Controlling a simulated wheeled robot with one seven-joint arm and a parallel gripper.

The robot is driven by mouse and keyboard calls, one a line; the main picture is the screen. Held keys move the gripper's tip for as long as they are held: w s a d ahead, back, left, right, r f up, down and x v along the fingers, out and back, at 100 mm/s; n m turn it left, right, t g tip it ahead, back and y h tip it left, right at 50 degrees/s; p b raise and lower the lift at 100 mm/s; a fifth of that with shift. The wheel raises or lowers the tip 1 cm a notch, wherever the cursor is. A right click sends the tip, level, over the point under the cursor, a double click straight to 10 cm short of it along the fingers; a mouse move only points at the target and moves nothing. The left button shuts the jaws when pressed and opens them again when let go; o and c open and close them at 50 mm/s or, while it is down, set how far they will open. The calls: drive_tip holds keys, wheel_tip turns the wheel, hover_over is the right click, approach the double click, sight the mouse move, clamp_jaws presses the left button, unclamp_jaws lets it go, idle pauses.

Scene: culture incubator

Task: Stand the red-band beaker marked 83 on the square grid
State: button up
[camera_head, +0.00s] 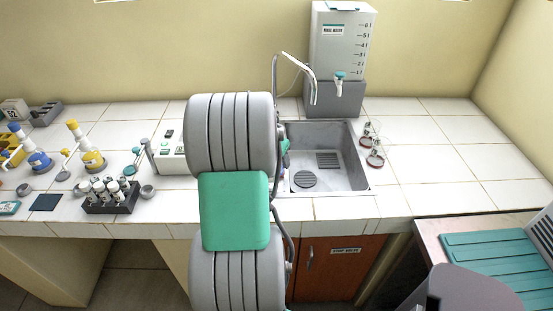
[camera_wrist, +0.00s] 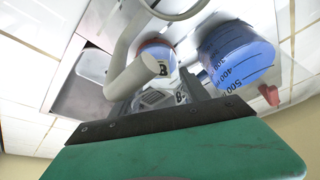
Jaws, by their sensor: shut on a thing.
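My gripper (camera_wrist: 160,95) is shut on a beaker (camera_wrist: 155,48) with a red band at its rim and blue inside. Only part of its dark label shows, like an 8 or B, so I cannot read the full number. The square grid (camera_head: 328,160) lies flat in the sink, right of and behind the round drain (camera_head: 305,179). In the head view, my arm hides the gripper and held beaker. Two small glass vessels with reddish bands, a rear one (camera_head: 371,129) and a front one (camera_head: 376,156), stand right of the sink.
The grey sink (camera_head: 362,181) has a curved tap (camera_head: 275,75), whose spout (camera_wrist: 130,76) looms close to the held beaker in the wrist view. A larger graduated blue vessel (camera_wrist: 236,52) is beside the gripper there. A water tank (camera_head: 342,45) stands behind. Tiles at right are clear.

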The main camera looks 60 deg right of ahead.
drive_tip(key=o, duration=1.4)
